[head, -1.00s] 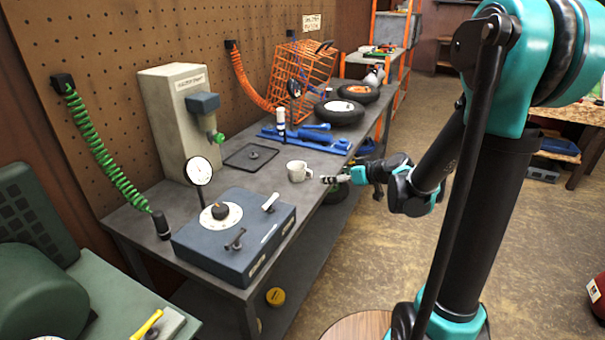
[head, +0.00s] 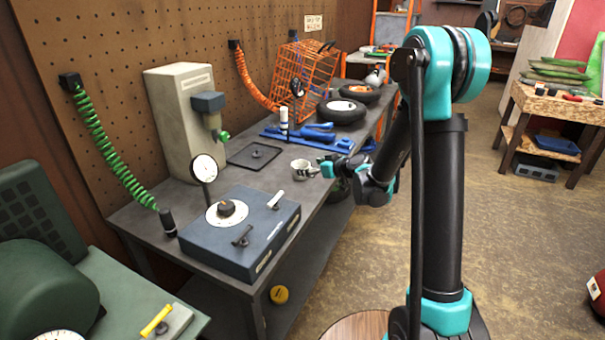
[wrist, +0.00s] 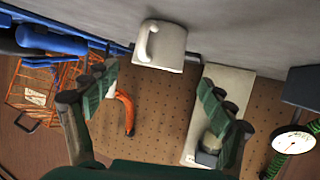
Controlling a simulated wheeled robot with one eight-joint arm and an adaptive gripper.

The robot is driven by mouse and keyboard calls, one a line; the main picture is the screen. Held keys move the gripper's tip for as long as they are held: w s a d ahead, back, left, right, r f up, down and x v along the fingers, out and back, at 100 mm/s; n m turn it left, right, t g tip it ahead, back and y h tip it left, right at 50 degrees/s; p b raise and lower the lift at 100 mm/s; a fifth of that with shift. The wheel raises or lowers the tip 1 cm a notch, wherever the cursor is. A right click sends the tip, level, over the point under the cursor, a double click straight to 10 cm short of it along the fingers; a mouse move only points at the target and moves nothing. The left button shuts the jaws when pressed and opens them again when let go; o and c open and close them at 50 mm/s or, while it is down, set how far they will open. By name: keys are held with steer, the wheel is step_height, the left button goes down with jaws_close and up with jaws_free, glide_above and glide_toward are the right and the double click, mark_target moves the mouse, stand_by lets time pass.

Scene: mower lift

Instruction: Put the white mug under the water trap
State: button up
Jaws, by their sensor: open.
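The white mug (head: 300,168) stands on the grey workbench near its front edge. My gripper (head: 318,170) is close at its right side, at about bench height. In the wrist view, which looks upside down, the mug (wrist: 165,45) with its handle sits ahead of and between the two spread fingers of my gripper (wrist: 155,95). The fingers are open and nothing is held. A pale upright unit (head: 175,120) stands against the pegboard, with a dark blue block and a green-tipped outlet (head: 220,136), likely the water trap. A flat black tray (head: 254,156) lies beside it.
A blue box with a dial (head: 240,232) and a gauge on a stem (head: 204,168) stand left of the mug. A blue jack-like tool (head: 305,135), tyres (head: 341,111) and an orange crate (head: 303,75) are farther back. A green coiled hose (head: 105,150) hangs left.

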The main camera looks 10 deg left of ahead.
mark_target(296, 166)
steer(key=shift+x, duration=2.8)
steer(key=shift+d+f, duration=0.15)
steer(key=shift+c, duration=0.6)
steer(key=c, duration=1.2)
steer(key=shift+c, duration=0.2)
